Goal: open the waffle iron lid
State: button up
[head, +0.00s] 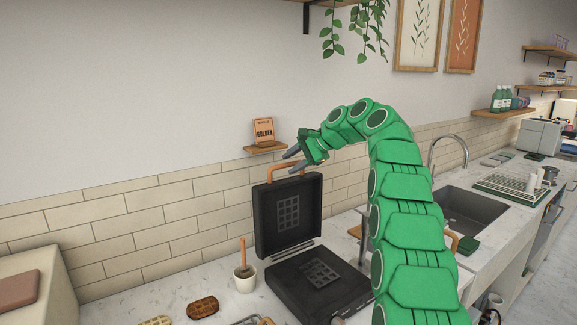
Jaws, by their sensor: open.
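The black waffle iron (318,278) stands on the marble counter with its lid (290,216) raised, upright and leaning back a little toward the tiled wall. The gridded plates of lid and base both show. A copper-brown handle (285,170) sits on the lid's top edge. My gripper (291,161) is open, just above and beside the handle. Its grey fingers point left; I cannot tell whether one touches the handle. My green arm hides part of the counter right of the waffle iron.
A small wall shelf (265,148) with a brown "GOLDEN" packet (263,132) is close to my gripper. A white cup (245,280) with a wooden-handled tool and a brown waffle (203,307) are left of the iron. A sink (470,215) lies right.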

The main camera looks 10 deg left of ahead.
jog(key=v, duration=0.5)
jog(key=shift+w+d, duration=0.1)
jog(key=s+d+f+n+g+h, duration=0.1)
jog(key=s+d+f, duration=0.6)
jog(key=s, duration=1.3)
jog(key=s+d+f+n+g+h, duration=0.2)
jog(key=s+d+f+h, duration=0.3)
jog(key=s, duration=1.6)
jog(key=s+d+f+n+g+h, duration=0.1)
jog(key=s+d+f+n+h, duration=0.2)
jog(key=s+d+f, duration=0.7)
jog(key=s+d+n, duration=0.1)
jog(key=s+d, duration=0.3)
jog(key=s, duration=0.6)
jog(key=shift+s+d+g+h, duration=0.3)
jog(key=shift+s+d+h, duration=0.05)
jog(key=shift+h, duration=0.05)
